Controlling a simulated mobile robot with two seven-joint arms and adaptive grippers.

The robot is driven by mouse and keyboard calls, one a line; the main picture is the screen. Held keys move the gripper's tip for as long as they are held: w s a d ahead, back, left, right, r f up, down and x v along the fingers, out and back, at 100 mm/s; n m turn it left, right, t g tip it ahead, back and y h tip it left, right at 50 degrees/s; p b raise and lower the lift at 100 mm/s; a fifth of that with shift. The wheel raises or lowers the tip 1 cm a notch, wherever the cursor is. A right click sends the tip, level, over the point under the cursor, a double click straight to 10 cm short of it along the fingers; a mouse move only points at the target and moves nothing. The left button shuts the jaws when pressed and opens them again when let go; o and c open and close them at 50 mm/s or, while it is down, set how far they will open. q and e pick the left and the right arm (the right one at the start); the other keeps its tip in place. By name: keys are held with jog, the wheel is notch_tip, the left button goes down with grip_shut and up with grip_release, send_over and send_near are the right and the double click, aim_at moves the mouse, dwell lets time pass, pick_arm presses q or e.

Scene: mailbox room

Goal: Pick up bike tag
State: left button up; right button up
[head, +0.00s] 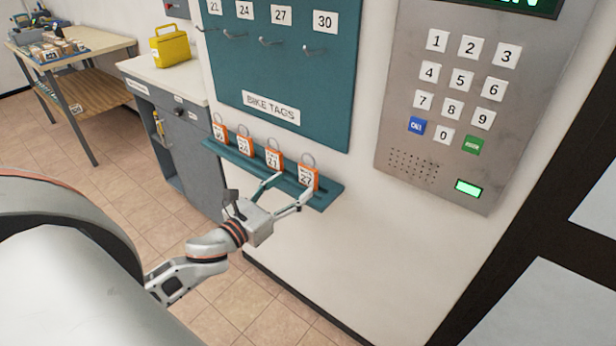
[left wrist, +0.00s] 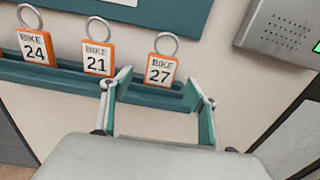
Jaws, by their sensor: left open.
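Several orange bike tags with white faces and metal rings stand in a row on a teal ledge (head: 222,166) under the "BIKE TAGS" board. The rightmost tag, 27 (head: 308,178), also shows in the left wrist view (left wrist: 160,70). Tag 21 (head: 274,166) and tag 24 (head: 245,152) stand to its left. My left gripper (head: 288,188) is open and empty, just in front of the ledge near tags 21 and 27. In the left wrist view its fingers (left wrist: 158,90) are spread below and to either side of tag 27. My right gripper is not in view.
The teal board (head: 285,65) has hooks numbered 21, 24, 27 and 30. A grey keypad panel (head: 455,100) is on the wall to the right. A counter with a yellow box (head: 170,46) and a wooden table (head: 75,50) stand at the left.

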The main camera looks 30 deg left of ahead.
aim_at(306, 177)
pick_arm(q)
jog(key=shift+w+d+f, duration=0.1)
jog(key=shift+w+d, duration=0.05)
jog(key=shift+w, duration=1.1)
jog(key=shift+w+d+f, duration=0.1)
jog(key=shift+w, duration=1.2)
jog(key=shift+w+d+f, duration=0.1)
jog(key=shift+w+d, duration=0.05)
jog(key=shift+w, duration=1.1)
jog(key=c, duration=1.2)
